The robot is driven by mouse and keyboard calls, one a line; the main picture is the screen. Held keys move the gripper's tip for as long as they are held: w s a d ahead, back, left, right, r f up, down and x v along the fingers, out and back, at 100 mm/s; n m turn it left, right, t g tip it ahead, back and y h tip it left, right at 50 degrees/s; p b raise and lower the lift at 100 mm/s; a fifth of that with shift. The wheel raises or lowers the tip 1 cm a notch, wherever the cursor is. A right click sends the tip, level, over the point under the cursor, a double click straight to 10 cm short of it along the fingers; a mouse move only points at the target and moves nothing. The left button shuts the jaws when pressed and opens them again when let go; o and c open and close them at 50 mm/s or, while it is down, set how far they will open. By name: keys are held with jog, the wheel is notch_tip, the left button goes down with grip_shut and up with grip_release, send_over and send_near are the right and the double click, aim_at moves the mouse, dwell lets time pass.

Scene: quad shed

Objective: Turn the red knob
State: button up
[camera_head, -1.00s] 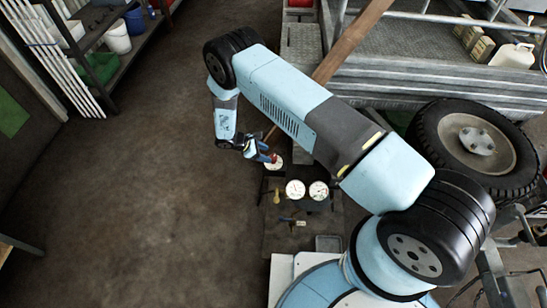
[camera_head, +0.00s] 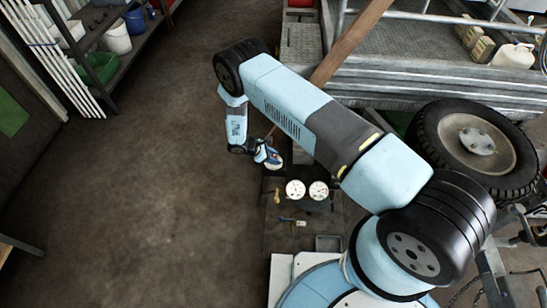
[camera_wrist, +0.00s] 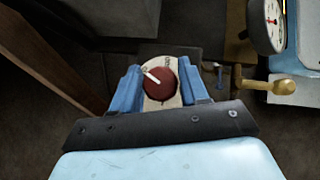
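The red knob (camera_wrist: 161,88) is round, with a white pointer stripe aimed to the upper left. It sits on a pale dial plate (camera_wrist: 169,65) in the wrist view. My gripper (camera_wrist: 162,84) has its two blue fingers on either side of the knob, apart, with narrow strips of pale plate showing beside it. I see no clear contact between fingers and knob. In the head view my gripper (camera_head: 268,156) is at the pale dial plate (camera_head: 275,159), and the knob is hidden behind it.
Two white gauges (camera_head: 307,189) stand close to the dial; one gauge (camera_wrist: 271,20) also shows in the wrist view. A wooden beam (camera_head: 346,45) slopes close behind my arm. The floor to the left is open.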

jog(key=c, duration=0.6)
jog(key=shift+n, duration=0.3)
jog(key=n+t+y, duration=0.2)
jog(key=n+t, duration=0.1)
jog(key=n, duration=0.2)
jog(key=shift+t, duration=0.4)
jog(key=shift+n+t+y, duration=0.5)
jog(key=shift+n+y, duration=0.25)
jog(key=shift+n, duration=0.5)
jog(key=shift+n+t+y, duration=0.5)
jog(key=shift+n+y, duration=0.25)
jog(key=shift+n, duration=0.5)
jog(key=shift+n+y, duration=0.6)
jog(key=shift+n, duration=0.1)
jog(key=o, duration=1)
